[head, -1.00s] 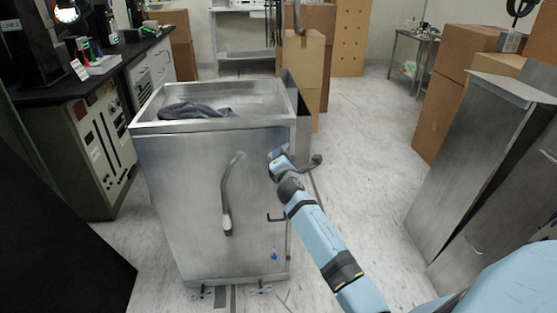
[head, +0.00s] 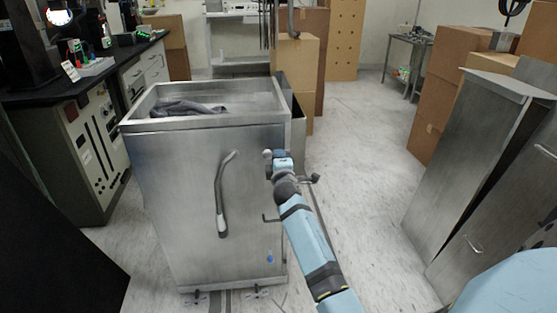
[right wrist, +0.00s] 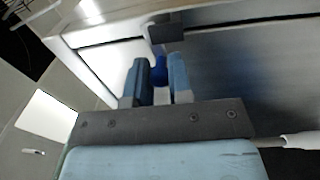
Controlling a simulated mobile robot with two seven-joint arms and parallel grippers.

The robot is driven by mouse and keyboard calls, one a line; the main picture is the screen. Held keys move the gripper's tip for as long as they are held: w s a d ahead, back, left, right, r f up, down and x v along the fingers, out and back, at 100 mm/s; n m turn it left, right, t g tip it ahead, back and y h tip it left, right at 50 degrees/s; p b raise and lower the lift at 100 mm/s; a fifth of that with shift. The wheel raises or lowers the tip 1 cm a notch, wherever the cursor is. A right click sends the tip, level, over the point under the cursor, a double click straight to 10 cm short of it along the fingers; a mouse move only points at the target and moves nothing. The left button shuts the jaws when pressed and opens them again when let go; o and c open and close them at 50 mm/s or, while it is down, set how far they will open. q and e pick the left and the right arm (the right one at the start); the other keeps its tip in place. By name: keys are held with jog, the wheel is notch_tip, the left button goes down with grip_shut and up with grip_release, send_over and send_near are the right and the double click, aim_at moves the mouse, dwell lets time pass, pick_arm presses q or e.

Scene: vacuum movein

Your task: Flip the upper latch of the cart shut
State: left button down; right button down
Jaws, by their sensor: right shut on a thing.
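The metal cart (head: 165,205) stands left of centre, its front door facing me. My right gripper (head: 268,157) is at the upper right of that door, in front of the upper latch. In the right wrist view the fingers of the right gripper (right wrist: 163,82) are on either side of the blue end of the upper latch (right wrist: 159,72), just below a dark bracket (right wrist: 165,30) on the cart. The gripper is shut on this blue end. In the head view the wrist hides most of the latch, so its angle cannot be told. My left gripper is not in view.
A long handle (head: 221,200) hangs on the cart door. A blue-tipped lower latch (head: 270,258) is near the bottom right. A dark cloth (head: 185,108) lies in the cart's open top. Floor (head: 365,180) is clear to the right, before a metal cabinet (head: 465,165).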

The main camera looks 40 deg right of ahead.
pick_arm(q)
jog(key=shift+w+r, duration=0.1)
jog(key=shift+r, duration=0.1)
pick_arm(e)
jog(key=c, duration=1)
grip_release()
jog(key=shift+c, duration=0.2)
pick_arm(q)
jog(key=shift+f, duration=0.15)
pick_arm(e)
jog(key=shift+s, duration=0.1)
